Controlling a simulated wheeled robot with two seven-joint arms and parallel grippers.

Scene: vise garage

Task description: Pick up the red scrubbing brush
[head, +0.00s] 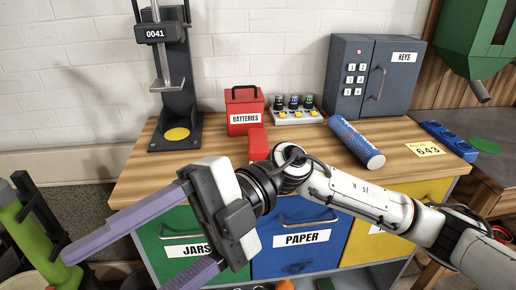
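A small plain red block-shaped object (258,143) stands on the wooden bench top in front of the red batteries box. It may be the red scrubbing brush, but no bristles show and my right arm crosses close in front of its lower part. My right gripper (117,274) reaches in from the right, across the front of the bench. Its two purple fingers are spread wide and point to the lower left, with nothing seen between them. The lower finger runs out of the frame. My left gripper is not in view.
Jars (170,236) and paper (320,255) drawers are below. A green object (30,240) stands left.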

